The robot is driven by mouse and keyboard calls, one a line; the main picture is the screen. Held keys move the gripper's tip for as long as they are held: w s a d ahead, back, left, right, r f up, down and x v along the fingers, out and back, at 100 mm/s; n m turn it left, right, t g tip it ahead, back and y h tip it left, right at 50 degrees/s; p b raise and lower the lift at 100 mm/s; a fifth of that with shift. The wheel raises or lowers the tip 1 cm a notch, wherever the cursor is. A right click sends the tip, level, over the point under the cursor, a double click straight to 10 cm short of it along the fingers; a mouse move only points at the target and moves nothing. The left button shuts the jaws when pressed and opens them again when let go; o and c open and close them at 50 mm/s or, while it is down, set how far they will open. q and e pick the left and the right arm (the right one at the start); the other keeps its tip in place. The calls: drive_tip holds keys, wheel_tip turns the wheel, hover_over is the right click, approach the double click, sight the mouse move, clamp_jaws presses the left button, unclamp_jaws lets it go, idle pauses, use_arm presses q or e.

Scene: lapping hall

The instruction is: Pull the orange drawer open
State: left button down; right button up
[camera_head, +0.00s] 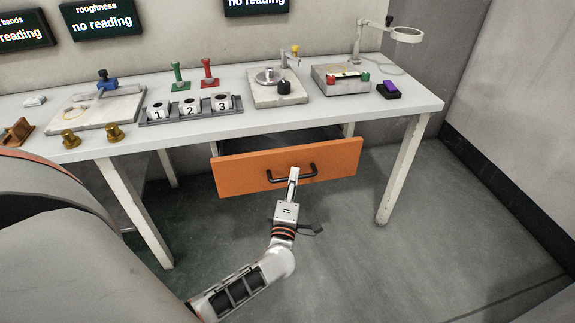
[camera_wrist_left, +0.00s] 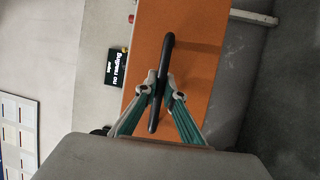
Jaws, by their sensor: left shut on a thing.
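The orange drawer (camera_head: 230,174) is under the white table, with its front standing out from below the tabletop and a dark gap showing behind its top edge. Its black bar handle (camera_head: 305,174) is in the middle of the front. My left gripper (camera_head: 293,174) is at the handle and shut on it. In the left wrist view, the two fingertips (camera_wrist_left: 160,88) close around the black handle (camera_wrist_left: 166,52), with the orange front (camera_wrist_left: 195,60) behind. The drawer's inside is mostly hidden. My right gripper is not in view.
The white table (camera_head: 330,111) carries a numbered block rack (camera_head: 190,108), green and red stamps, a lapping plate (camera_head: 278,94), and a magnifier lamp (camera_head: 406,34). Table legs (camera_head: 400,170) stand on both sides. The floor before the drawer is clear apart from my arm.

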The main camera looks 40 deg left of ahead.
use_arm(q)
drive_tip(key=s+d+p, duration=0.1)
drive_tip(key=s+d, duration=1.1)
drive_tip(key=d, duration=0.2)
drive_tip(key=shift+d+p, duration=0.2)
drive_tip(key=shift+p, duration=0.1)
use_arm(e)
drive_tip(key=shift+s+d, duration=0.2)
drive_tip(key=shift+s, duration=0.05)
use_arm(q)
drive_tip(key=shift+s, duration=0.1)
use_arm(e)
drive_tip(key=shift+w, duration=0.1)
use_arm(q)
drive_tip(key=c, duration=2.1)
unclamp_jaws()
drive_tip(key=shift+c, duration=0.2)
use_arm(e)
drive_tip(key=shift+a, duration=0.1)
